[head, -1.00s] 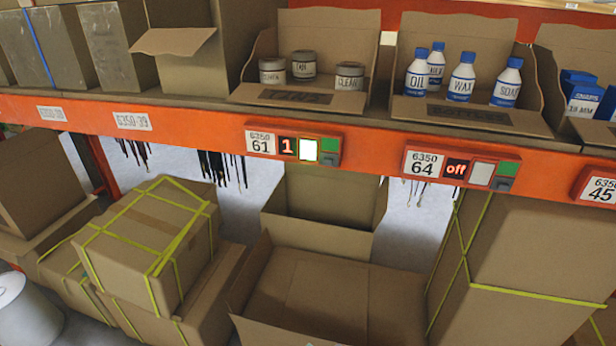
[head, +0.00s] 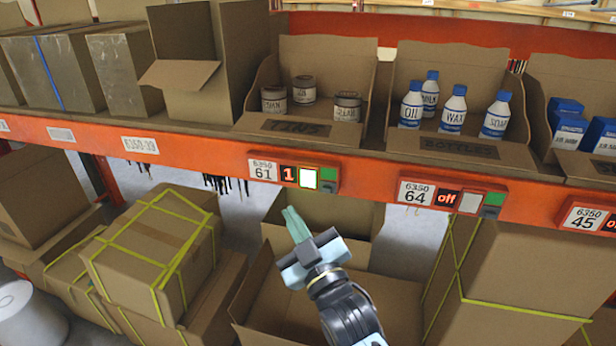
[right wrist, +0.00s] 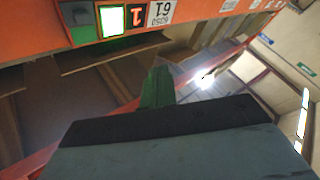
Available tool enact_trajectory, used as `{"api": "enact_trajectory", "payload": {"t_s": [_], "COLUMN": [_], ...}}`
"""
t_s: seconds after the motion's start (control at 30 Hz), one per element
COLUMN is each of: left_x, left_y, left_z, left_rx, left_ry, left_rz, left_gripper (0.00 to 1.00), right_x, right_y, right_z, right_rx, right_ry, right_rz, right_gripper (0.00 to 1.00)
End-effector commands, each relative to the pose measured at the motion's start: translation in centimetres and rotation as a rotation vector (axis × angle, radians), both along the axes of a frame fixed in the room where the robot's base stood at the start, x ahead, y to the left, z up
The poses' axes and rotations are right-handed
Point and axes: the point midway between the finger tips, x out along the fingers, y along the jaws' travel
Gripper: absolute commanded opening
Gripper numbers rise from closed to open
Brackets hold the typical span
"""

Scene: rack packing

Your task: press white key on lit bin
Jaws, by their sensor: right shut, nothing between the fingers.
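The lit bin's module, labelled 6350 61, sits on the orange shelf beam with a red "1" display. Its white key (head: 308,178) glows, with a green patch at its upper right. The key also shows in the right wrist view (right wrist: 112,21), upside down at the upper left. The bin above it is the cardboard TINS box (head: 290,128) with several tins. My right gripper (head: 292,214) is shut and empty, its fingertips below and slightly left of the key, apart from it. In the right wrist view its green fingers (right wrist: 157,88) point up toward the beam. My left gripper is not in view.
Module 64 (head: 450,196) to the right reads "off", with a dull key. Another module, 45 (head: 588,218), is at the right edge. An open empty carton (head: 390,305) lies below the beam. Strapped boxes (head: 155,245) stand at lower left.

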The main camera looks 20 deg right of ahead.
Motion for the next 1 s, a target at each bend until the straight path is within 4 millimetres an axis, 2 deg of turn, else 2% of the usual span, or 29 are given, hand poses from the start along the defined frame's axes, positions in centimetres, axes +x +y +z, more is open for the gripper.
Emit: {"api": "enact_trajectory", "payload": {"t_s": [0.23,0.37,0.8,1.0], "left_x": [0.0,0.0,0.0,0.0], "left_y": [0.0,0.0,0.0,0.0], "left_z": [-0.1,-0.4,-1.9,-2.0], "left_rx": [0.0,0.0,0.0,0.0], "left_ry": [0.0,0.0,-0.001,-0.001], "left_rz": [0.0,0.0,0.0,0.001], "left_gripper": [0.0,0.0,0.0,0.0], "right_x": [0.2,1.0,5.9,7.1], "right_y": [-0.1,-0.6,-3.9,-4.7], "right_z": [-0.1,-0.2,-0.2,-0.1], "right_rx": [0.0,-0.001,-0.002,-0.001], "right_ry": [0.001,-0.001,0.002,0.003], "right_rz": [0.0,0.001,0.001,0.001], "right_gripper": [0.0,0.0,0.0,0.0]}}
